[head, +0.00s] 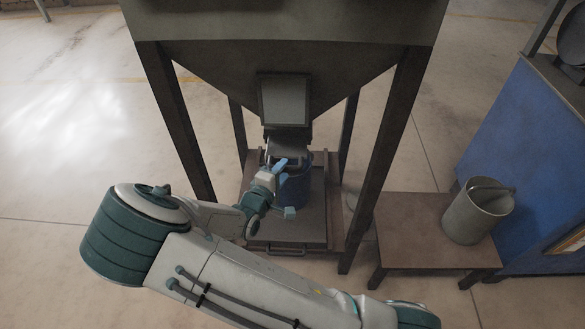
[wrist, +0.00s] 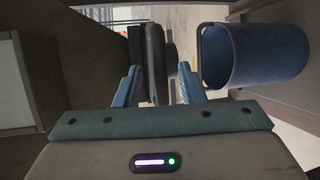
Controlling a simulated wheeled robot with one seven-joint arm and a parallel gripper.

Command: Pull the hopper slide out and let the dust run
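The hopper (head: 285,25) stands on dark legs with a short spout (head: 284,98) at its bottom front. A dark grey slide plate (head: 288,145) seems to sit under the spout, partly shaded. In the wrist view the slide (wrist: 155,62) shows as a dark, round-ended piece just ahead of the gap between my fingers. My gripper (head: 286,188) is open, its blue fingers spread in front of the slide. In the wrist view my gripper (wrist: 160,88) looks empty; whether a finger touches the slide cannot be told. No running dust shows.
A blue bucket (head: 296,192) stands below the spout, also in the wrist view (wrist: 255,55), close to my fingers. It stands on a low tray (head: 262,228) between the hopper legs. A metal pail (head: 470,218) sits on a brown bench (head: 415,230) beside a blue cabinet (head: 515,150).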

